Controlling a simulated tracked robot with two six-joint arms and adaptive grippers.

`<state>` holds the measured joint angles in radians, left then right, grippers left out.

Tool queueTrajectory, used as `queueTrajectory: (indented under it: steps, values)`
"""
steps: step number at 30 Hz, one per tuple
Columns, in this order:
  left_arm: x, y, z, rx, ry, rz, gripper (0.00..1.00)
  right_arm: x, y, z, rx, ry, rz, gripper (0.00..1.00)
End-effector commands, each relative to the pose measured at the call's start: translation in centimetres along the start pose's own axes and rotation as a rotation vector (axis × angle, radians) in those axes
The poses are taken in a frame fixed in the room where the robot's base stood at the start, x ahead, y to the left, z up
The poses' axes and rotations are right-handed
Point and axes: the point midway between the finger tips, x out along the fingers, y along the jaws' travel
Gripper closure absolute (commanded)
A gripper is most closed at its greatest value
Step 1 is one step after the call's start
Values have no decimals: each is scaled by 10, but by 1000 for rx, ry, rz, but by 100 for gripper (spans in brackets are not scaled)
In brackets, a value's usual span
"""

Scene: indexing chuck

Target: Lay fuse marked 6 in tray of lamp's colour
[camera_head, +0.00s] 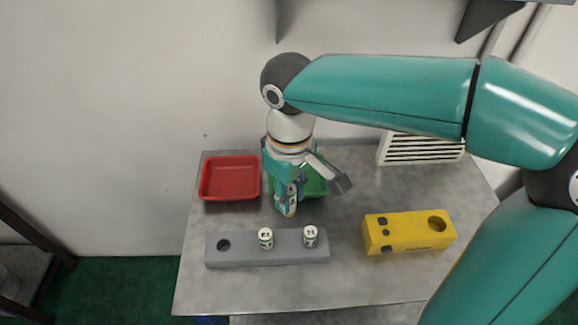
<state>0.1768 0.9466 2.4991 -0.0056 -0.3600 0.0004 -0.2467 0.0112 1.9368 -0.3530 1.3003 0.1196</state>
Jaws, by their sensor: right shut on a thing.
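My right gripper (286,192) is shut on a pale fuse (289,208), upright in front of the green tray (316,187); its number cannot be read. I cannot tell whether the fuse clears the table. The green tray is partly hidden behind my gripper. The red tray (230,178) lies to the left and looks empty. A grey rack (240,256) in front holds two upright fuses, one in the middle (265,239) and one at the right (310,237); their marks are too small to read surely. The rack's left hole is empty. My left gripper is not in view.
A yellow box (411,235) with a round dark opening and two small dark squares stands at the right; no lit lamp is clear. A white vented object (422,149) stands at the back right. The grey table's (270,291) front strip is clear.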

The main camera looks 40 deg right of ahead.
Motion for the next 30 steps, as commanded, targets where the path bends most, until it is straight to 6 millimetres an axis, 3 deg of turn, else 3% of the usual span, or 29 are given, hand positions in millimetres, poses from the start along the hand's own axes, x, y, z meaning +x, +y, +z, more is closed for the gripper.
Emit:
queueTrajectory:
  steps: [9,21,30]
  values:
    - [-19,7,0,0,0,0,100,-2,64,-60,10,-3,-1,100]
    - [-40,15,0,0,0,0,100,-2,122,-117,9,-1,0,100]
    - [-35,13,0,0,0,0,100,53,120,-115,5,-4,-1,100]
